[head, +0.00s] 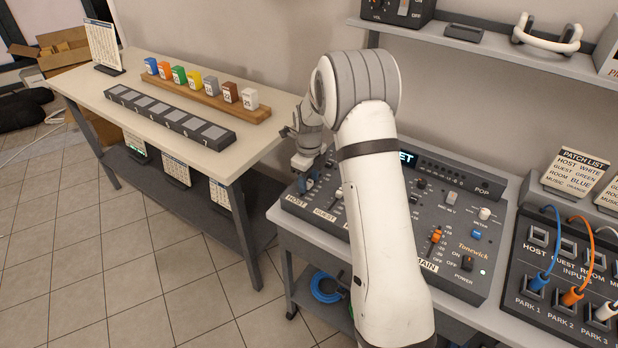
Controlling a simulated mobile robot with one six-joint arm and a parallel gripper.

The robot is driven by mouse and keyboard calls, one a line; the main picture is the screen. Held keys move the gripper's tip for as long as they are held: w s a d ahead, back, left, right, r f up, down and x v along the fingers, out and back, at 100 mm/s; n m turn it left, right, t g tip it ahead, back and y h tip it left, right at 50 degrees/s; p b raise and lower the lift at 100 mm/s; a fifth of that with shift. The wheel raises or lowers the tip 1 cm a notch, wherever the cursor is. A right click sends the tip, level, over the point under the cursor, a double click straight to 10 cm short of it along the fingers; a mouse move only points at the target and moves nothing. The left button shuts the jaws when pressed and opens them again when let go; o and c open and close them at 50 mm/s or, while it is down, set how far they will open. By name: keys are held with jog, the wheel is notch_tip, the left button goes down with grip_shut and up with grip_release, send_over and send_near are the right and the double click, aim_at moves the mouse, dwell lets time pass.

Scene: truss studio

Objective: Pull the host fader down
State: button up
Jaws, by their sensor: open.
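The mixer (455,215) is a dark grey console on the right-hand table, with labels HOST, GUEST and MAIN along its front edge. The HOST label (297,201) is at its left front corner. My gripper (308,181) is low over the HOST channel, just behind that label, and is open. A small blue piece shows between or beside the fingers; I cannot tell if it is the host fader's cap. The host fader is mostly hidden by the gripper. The guest fader (338,194) stands just right of it. My white arm covers the middle of the mixer.
An orange main fader (436,236) is on the mixer's right part. A patch panel (565,270) with plugged cables stands further right. A shelf (490,48) hangs behind. A left table (130,68) holds colored boxes; a floor gap separates the tables.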

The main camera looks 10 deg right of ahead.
grip_shut()
dwell(0.5)
